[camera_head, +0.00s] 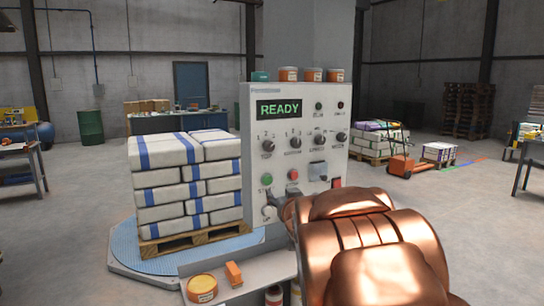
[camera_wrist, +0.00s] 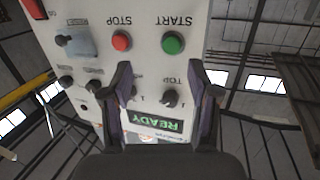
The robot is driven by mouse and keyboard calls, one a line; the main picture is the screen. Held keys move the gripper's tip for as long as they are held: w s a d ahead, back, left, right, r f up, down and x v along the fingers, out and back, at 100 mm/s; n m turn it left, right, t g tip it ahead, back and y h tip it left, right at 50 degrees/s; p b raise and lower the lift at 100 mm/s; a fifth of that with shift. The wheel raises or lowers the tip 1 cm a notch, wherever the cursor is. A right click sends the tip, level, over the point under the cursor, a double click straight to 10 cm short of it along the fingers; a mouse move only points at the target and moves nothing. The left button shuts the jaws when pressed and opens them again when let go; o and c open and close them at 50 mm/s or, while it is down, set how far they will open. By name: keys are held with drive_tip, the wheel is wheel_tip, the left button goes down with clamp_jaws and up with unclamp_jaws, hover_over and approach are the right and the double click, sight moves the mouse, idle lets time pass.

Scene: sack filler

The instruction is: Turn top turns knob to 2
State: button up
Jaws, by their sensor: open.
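The control panel (camera_head: 300,170) is a light grey box with a green READY display (camera_head: 279,109). The dark knob labelled TOP (camera_head: 267,147) is the leftmost of the upper knob row, below the display. In the wrist view, which is upside down, the TOP knob (camera_wrist: 170,98) lies between my gripper's two dark fingers (camera_wrist: 161,76), beyond them. The fingers are apart with nothing between them; contact with the knob does not show. In the head view my gripper (camera_head: 281,203) is in front of the panel's lower part, largely hidden by my copper-coloured arm. The knob's exact setting is too small to read.
A green START button (camera_wrist: 172,43) and a red STOP button (camera_wrist: 121,41) sit close to the fingers. Further knobs, such as one at the row's middle (camera_head: 296,143), are beside TOP. A pallet of sacks (camera_head: 186,180) stands left of the panel. A shelf (camera_head: 240,292) with tins is below.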

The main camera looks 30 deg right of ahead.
sight(271, 149)
drive_tip(key=shift+w+d+r+n+t+y, duration=0.35)
drive_tip(key=shift+w+r+n+t+y, duration=0.25)
drive_tip(key=shift+w+r+t, duration=0.95)
drive_tip(key=shift+w+d+r+n+t+y, duration=0.4)
drive_tip(key=shift+w+r+t+y, duration=0.35)
drive_tip(key=shift+w+r, duration=0.85)
drive_tip(key=shift+w+d+r+n+t+y, duration=0.3)
drive_tip(key=shift+w+r+n+t+y, duration=0.6)
drive_tip(key=shift+r, duration=1.15)
drive_tip(key=shift+w+m+h, duration=0.15)
drive_tip(key=shift+m+h, duration=0.1)
drive_tip(key=shift+m, duration=0.05)
drive_tip(key=shift+c, duration=0.5)
clamp_jaws()
